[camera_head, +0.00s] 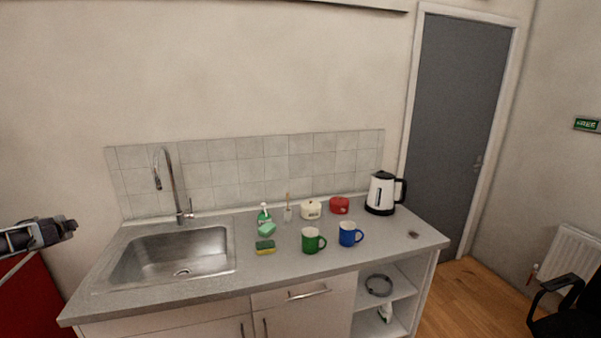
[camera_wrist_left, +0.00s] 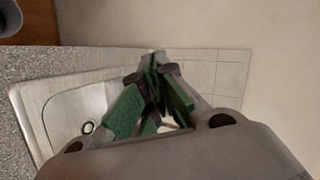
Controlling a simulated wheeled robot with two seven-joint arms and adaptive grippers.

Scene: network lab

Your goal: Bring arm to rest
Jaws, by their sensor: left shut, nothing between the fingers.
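My left gripper (camera_head: 66,227) shows at the left edge of the head view, raised in the air to the left of the counter and sink. In the left wrist view my left gripper (camera_wrist_left: 158,62) has its green-padded fingers together with nothing between them. The sink basin lies beyond the fingers there. My right gripper is in neither view.
The counter (camera_head: 330,265) has a steel sink (camera_head: 170,255) with a tall faucet (camera_head: 172,185). On it stand a green mug (camera_head: 311,240), a blue mug (camera_head: 348,234), a soap bottle (camera_head: 264,215), a sponge (camera_head: 265,247) and a kettle (camera_head: 381,193).

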